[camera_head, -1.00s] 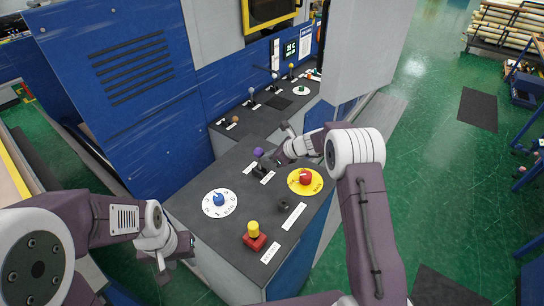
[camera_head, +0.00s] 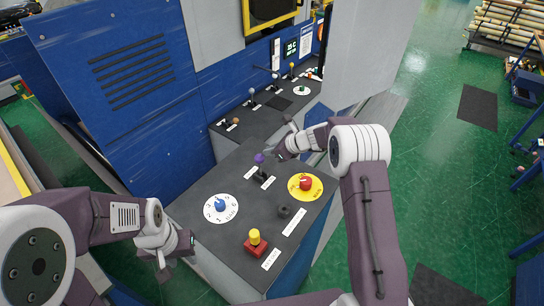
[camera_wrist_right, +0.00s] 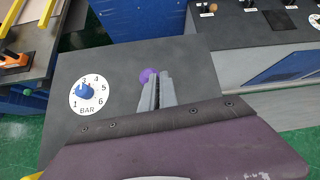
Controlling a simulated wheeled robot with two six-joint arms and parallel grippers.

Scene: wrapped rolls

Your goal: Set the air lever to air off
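A lever with a purple knob (camera_head: 260,158) stands on the dark panel between two small white labels; their text is too small to read, so I cannot confirm that it is the air lever. My right gripper (camera_head: 282,153) is just right of the knob. In the right wrist view, the fingers of my right gripper (camera_wrist_right: 157,90) are close together, with no object visible between them. The purple knob (camera_wrist_right: 148,75) shows by their tips; whether they touch cannot be told. My left gripper (camera_head: 176,255) hangs left of the panel, its finger opening unclear.
A rear panel (camera_head: 240,138) holds several levers.

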